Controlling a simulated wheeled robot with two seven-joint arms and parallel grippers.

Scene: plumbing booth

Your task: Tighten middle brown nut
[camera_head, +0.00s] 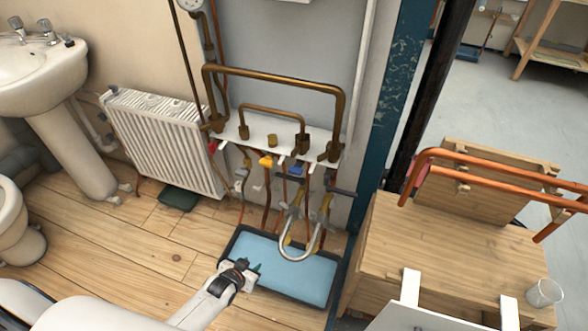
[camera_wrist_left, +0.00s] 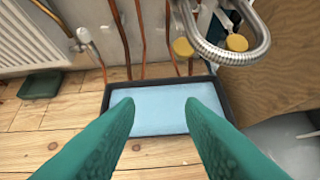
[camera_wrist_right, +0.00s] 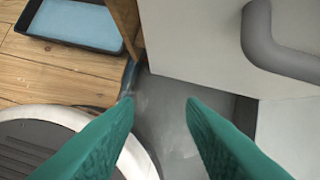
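A white manifold plate (camera_head: 230,131) is on the wall in the head view and carries several brown brass fittings. A short brown nut (camera_head: 272,140) sits near its middle, between the legs of the smaller brown pipe arch (camera_head: 272,108). My left gripper (camera_head: 257,268) is low over the near left edge of the blue tray, well below the nut. Its green fingers (camera_wrist_left: 158,105) are apart and empty in the left wrist view, where the nut does not show. My right gripper (camera_wrist_right: 160,105) is open and empty above the grey floor, and is not seen in the head view.
The blue tray (camera_head: 285,265) lies on the wooden floor under the pipes. A curved metal hose (camera_head: 298,257) hangs over it. Yellow (camera_head: 266,161) and blue (camera_head: 297,170) valve handles are below the plate. A wooden bench (camera_head: 440,240) with copper pipes stands at right, a radiator (camera_head: 165,140) at left.

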